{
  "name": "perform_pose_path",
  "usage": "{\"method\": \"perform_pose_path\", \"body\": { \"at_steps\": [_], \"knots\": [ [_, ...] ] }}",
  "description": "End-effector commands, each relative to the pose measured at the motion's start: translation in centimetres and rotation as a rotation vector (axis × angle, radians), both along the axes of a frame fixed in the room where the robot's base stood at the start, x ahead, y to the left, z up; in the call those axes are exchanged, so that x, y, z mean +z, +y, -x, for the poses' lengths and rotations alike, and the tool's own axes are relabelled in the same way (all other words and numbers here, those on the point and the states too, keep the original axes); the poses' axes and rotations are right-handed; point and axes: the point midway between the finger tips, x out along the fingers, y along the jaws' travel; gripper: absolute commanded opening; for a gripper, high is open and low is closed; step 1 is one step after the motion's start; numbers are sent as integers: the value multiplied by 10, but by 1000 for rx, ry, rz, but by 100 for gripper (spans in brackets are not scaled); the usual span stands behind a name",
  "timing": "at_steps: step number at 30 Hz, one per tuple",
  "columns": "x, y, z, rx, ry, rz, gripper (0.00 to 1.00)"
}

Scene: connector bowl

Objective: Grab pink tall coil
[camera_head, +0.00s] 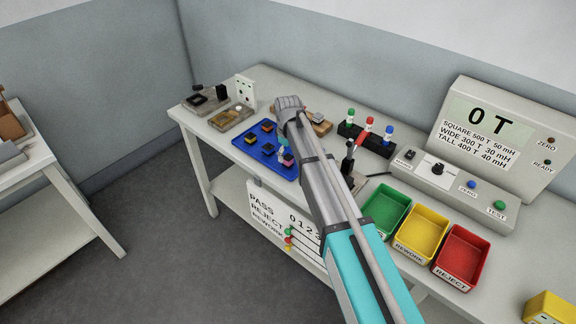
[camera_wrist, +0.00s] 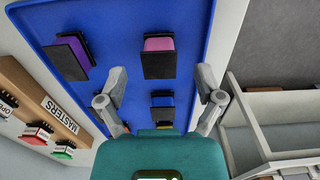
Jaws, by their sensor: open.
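A pink coil (camera_wrist: 159,43) with black end pieces lies on the blue tray (camera_wrist: 112,25), at the top centre of the wrist view. My gripper (camera_wrist: 161,74) is open and empty, with one finger on each side of the picture. The pink coil is ahead of the fingertips and lies between their lines; I cannot tell the height gap. In the head view my gripper (camera_head: 287,157) is over the right part of the blue tray (camera_head: 243,143), and it partly hides the coils there.
A purple coil (camera_wrist: 70,53) lies left of the pink one, and a blue coil (camera_wrist: 162,103) lies nearer my gripper. A wooden MASTERS strip (camera_wrist: 45,100) is beside the tray. Green (camera_head: 386,211), yellow (camera_head: 421,233) and red (camera_head: 461,257) bins stand to the right.

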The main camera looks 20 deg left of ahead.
Motion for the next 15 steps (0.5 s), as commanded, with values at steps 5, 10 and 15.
{"method": "perform_pose_path", "body": {
  "at_steps": [5, 10, 15],
  "knots": [
    [-17, 0, 0, 0, 0, 0, 86],
    [-23, 0, 0, 0, 0, 0, 86],
    [-24, 0, 0, 0, 0, 0, 86]
  ]
}}
